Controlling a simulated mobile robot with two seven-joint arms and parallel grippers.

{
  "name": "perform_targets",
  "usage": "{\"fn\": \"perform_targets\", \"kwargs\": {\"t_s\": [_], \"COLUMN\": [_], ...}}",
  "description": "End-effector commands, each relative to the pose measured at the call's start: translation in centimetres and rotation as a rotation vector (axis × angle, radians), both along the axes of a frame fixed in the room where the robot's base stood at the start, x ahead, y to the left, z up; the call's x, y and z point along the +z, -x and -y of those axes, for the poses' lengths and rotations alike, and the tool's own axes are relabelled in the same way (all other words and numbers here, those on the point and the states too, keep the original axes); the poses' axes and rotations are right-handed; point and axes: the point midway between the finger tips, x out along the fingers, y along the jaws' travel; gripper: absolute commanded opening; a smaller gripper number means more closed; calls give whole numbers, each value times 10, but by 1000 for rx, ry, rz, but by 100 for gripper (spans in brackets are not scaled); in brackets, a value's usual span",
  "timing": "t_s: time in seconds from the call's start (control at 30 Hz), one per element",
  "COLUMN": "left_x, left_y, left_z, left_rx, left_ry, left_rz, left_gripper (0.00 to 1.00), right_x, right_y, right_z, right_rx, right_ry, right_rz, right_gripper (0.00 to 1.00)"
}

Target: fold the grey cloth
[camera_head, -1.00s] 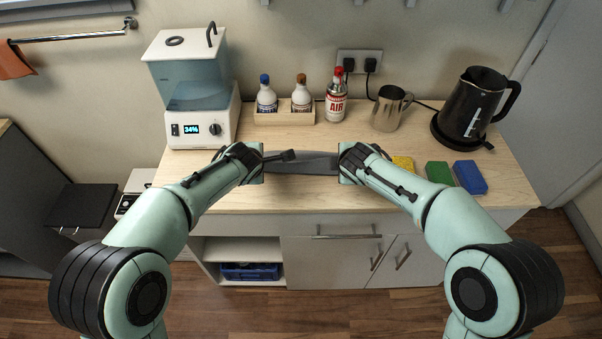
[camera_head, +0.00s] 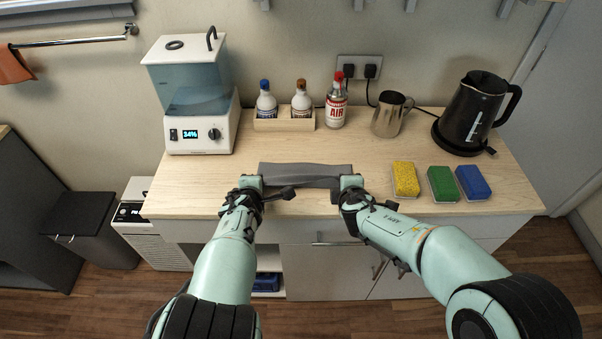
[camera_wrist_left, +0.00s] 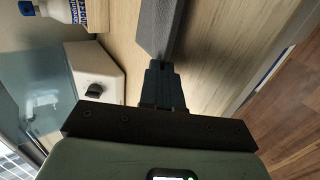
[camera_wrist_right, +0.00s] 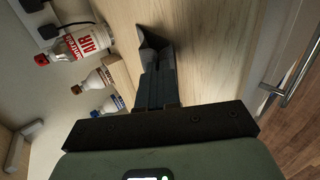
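The grey cloth (camera_head: 305,170) lies as a narrow, wide strip on the wooden counter, with a slightly wavy far edge and a darker band along its near side. My left gripper (camera_head: 250,182) is at its near left corner and my right gripper (camera_head: 352,182) at its near right corner. In the left wrist view the fingers (camera_wrist_left: 160,72) are together with the cloth (camera_wrist_left: 160,25) running out from their tips. In the right wrist view the fingers (camera_wrist_right: 157,68) are also together, with the cloth (camera_wrist_right: 150,38) at their tips. The exact layers are hard to tell.
Yellow (camera_head: 405,180), green (camera_head: 442,184) and blue (camera_head: 473,182) sponges lie right of the cloth. Counter behind the cloth is clear.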

Motion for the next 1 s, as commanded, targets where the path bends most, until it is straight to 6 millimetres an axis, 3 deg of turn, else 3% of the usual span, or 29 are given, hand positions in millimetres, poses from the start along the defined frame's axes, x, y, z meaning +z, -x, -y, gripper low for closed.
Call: {"fn": "perform_targets", "kwargs": {"t_s": [0.5,0.63,0.67,1.0], "left_x": [0,0,0,1], "left_y": [1,1,1,1], "left_z": [-1,-1,-1,-1], "left_rx": [2,2,2,3], "left_ry": [-1,-1,-1,-1], "left_rz": [27,27,27,27], "left_gripper": [0,42,47,47], "right_x": [-2,-2,-2,-2], "right_y": [1,1,1,1], "right_z": [0,-1,-1,-1], "right_rx": [2,3,3,3], "right_ry": [-4,-3,-3,-3], "right_rz": [22,22,22,22], "right_gripper": [0,42,47,47]}}
